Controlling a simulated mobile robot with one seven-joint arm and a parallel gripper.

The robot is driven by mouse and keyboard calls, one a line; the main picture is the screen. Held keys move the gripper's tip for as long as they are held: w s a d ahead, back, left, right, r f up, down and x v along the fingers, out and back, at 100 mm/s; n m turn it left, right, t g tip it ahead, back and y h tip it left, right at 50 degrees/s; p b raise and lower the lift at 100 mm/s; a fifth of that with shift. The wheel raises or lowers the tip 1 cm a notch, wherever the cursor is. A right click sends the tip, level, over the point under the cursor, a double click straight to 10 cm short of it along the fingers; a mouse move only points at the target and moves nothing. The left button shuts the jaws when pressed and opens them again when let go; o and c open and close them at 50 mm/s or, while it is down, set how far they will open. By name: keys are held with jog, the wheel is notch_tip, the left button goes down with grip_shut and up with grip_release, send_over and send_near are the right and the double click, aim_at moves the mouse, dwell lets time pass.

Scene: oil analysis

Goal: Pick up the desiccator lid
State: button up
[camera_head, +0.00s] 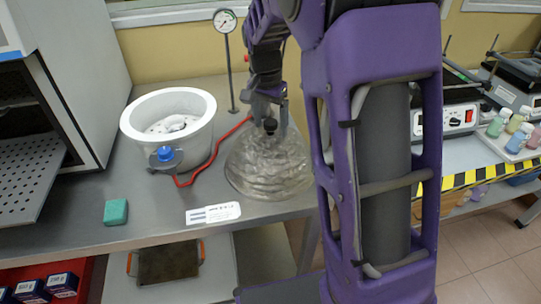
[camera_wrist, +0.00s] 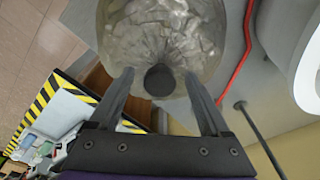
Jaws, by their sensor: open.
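The desiccator lid (camera_head: 268,165) is a clear, domed glass cover with a dark knob on top. It stands on the grey bench to the right of the white desiccator bowl (camera_head: 200,104). My gripper (camera_head: 269,112) is above the lid, pointing down at the knob. In the wrist view, my gripper (camera_wrist: 160,82) is open, with one finger on each side of the dark knob (camera_wrist: 160,81). The glass dome (camera_wrist: 160,35) spreads out beyond the fingertips.
A red hose (camera_head: 212,160) runs from the bowl's blue valve (camera_head: 165,154) behind the lid. A gauge (camera_head: 225,21) stands on a thin post behind. A green block (camera_head: 116,212) and a white label card (camera_head: 213,213) lie at the bench front. A cabinet (camera_head: 85,60) stands left.

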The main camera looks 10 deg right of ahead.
jog(key=shift+f, duration=0.2)
grip_shut()
dwell(0.3)
dwell(1.0)
